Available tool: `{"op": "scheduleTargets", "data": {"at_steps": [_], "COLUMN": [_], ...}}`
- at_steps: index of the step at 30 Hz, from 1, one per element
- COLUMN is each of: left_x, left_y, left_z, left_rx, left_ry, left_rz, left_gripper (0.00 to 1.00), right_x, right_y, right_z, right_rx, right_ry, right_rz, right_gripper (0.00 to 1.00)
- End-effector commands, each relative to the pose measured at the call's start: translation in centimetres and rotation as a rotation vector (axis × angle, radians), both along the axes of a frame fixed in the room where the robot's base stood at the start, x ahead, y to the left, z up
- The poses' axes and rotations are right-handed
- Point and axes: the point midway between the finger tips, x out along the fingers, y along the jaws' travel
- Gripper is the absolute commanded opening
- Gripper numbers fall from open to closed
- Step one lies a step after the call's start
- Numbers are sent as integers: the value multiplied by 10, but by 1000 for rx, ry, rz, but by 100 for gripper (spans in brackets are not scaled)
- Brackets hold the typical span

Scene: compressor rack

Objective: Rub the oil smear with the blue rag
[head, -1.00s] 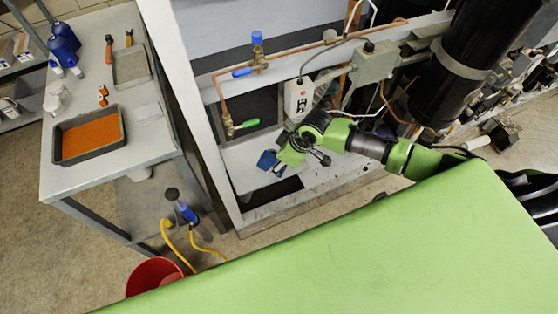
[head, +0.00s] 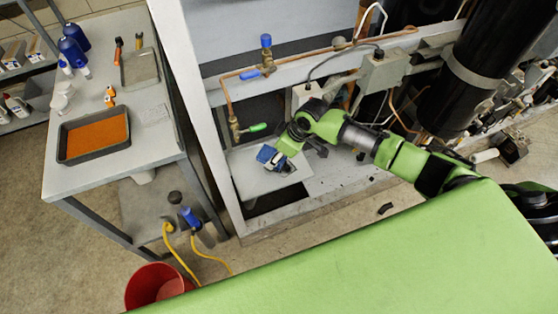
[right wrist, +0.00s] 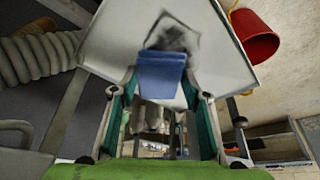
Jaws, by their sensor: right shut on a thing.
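The blue rag (head: 267,155) is pinched in my right gripper (head: 279,159), over the pale panel (head: 250,183) low inside the rack frame. In the right wrist view the rag (right wrist: 160,70) hangs between the fingertips. The oil smear (right wrist: 174,36) is a dark grey patch on the panel, just beyond the rag and partly covered by it. In the head view a dark bit of the smear (head: 288,168) shows beside the gripper. I cannot tell whether the rag touches the panel. My left gripper is not in view.
The rack's upright post (head: 200,110) stands left of the arm. A copper pipe with a blue-handled valve (head: 266,57) and a green-handled valve (head: 247,130) are close above. A grey bench with an orange-filled tray (head: 66,155) and a red bucket (head: 150,284) are at left.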

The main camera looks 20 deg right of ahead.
Motion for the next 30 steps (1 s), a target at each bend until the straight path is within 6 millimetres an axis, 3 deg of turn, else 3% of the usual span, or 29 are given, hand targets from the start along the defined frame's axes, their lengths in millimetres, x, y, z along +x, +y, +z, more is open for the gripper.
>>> {"op": "scheduleTargets", "data": {"at_steps": [9,25,30], "left_x": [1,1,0], "left_y": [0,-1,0], "left_z": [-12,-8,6], "left_rx": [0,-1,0], "left_ry": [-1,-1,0], "left_rz": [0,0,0], "left_gripper": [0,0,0], "right_x": [21,26,17], "right_y": [1,-35,-37], "right_z": [-2,5,9], "right_rx": [0,-5,-7], "right_ry": [-5,-14,-12], "right_rz": [0,-10,-12], "right_gripper": [15,15,15]}}
